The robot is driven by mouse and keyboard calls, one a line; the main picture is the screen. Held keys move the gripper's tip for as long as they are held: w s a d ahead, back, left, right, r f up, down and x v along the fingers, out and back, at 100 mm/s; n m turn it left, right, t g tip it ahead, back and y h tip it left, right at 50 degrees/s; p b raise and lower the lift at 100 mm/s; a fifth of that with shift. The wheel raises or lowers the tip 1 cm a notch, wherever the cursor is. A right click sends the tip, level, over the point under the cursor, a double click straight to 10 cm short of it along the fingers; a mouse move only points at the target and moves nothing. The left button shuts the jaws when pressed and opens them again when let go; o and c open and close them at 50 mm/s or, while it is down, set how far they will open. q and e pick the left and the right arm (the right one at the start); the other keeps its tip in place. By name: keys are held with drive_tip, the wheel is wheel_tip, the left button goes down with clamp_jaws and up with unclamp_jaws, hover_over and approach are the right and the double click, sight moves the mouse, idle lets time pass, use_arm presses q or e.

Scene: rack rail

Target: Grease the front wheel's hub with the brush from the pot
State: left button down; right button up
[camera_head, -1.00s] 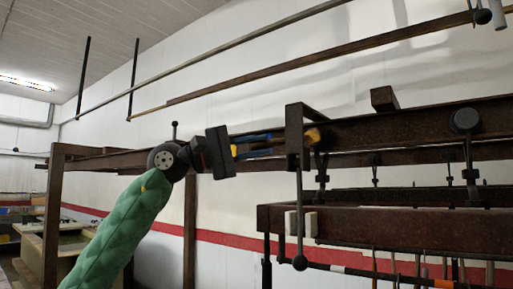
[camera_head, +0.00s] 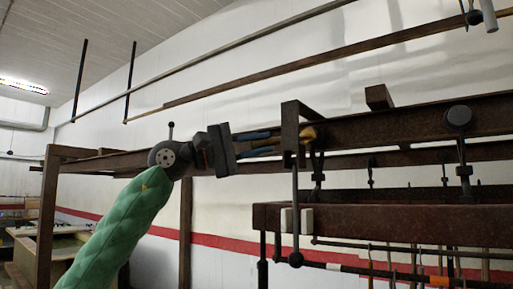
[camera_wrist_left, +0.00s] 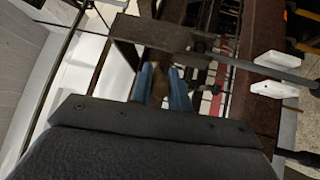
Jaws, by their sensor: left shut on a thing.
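My left gripper (camera_head: 277,143) reaches up to the dark rusty rail (camera_head: 390,128) from the left, its blue fingers pointing right. It is shut on a tan, yellowish piece (camera_head: 308,133), which shows on the far side of a rusty upright bracket (camera_head: 290,130). I cannot tell whether the piece is the brush. In the left wrist view the two blue fingers (camera_wrist_left: 160,72) flank a brown piece (camera_wrist_left: 159,89), with the bracket just ahead of the tips. My right gripper is out of view.
A lower rusty beam (camera_head: 400,222) with white blocks (camera_head: 296,220) sits below right, with several rods hanging under it. Dark knobs (camera_head: 459,117) sit on the rail. Open room lies left of the rail.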

use_arm(q)
drive_tip(key=shift+d+r, duration=0.15)
drive_tip(key=shift+r, duration=0.05)
